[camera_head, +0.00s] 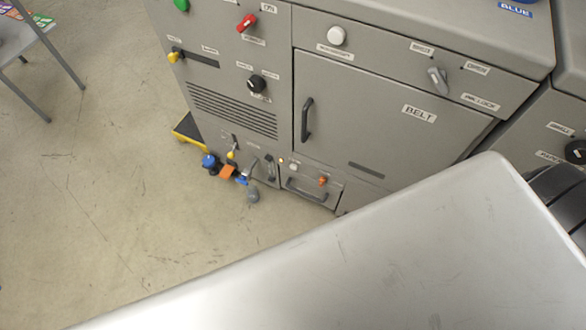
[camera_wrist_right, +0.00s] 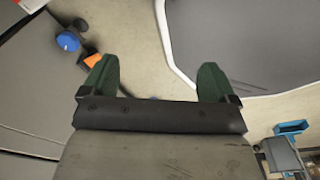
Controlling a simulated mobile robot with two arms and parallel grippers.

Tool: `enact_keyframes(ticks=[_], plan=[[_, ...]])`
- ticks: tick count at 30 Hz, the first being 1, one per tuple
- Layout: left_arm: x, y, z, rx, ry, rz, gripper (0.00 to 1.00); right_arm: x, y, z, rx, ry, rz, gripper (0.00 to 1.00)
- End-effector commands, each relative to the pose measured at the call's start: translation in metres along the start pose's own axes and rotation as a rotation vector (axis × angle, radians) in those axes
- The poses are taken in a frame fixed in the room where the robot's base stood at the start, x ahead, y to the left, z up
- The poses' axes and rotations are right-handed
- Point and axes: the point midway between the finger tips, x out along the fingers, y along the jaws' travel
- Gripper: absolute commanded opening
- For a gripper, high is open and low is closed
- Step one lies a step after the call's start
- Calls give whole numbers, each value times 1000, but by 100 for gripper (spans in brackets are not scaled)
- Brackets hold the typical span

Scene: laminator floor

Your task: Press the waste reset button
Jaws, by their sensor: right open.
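In the head view, a grey machine has a low drawer (camera_head: 305,192) at its foot. Above the drawer are a small white button (camera_head: 293,166) and an orange one (camera_head: 322,181). Their labels are too small to read, so I cannot tell which is the waste reset button. My right gripper (camera_wrist_right: 158,80) shows in the right wrist view, with its two green fingertips wide apart and nothing between them. It is not in the head view, and it is apart from the blue knob (camera_wrist_right: 67,41) and orange part (camera_wrist_right: 92,60). My left gripper is not in view.
Blue (camera_head: 209,160) and orange (camera_head: 227,171) fittings jut from the machine's lower left, near a yellow-edged step (camera_head: 188,130). The BELT door (camera_head: 385,110) is shut. A large pale metal surface covers the lower right. Floor (camera_head: 90,200) at left is clear.

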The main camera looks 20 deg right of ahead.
Motion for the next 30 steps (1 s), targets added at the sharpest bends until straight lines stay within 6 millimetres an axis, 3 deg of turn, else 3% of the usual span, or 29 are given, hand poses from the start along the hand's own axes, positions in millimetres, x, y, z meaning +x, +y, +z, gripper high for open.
enact_keyframes(ticks=[2,17,30], plan=[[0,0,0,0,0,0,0,0,0,0,0,0,0,77],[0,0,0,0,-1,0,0,0,0,0,0,-1,0,0],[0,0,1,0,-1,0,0,0,0,0,0,-1,0,0]])
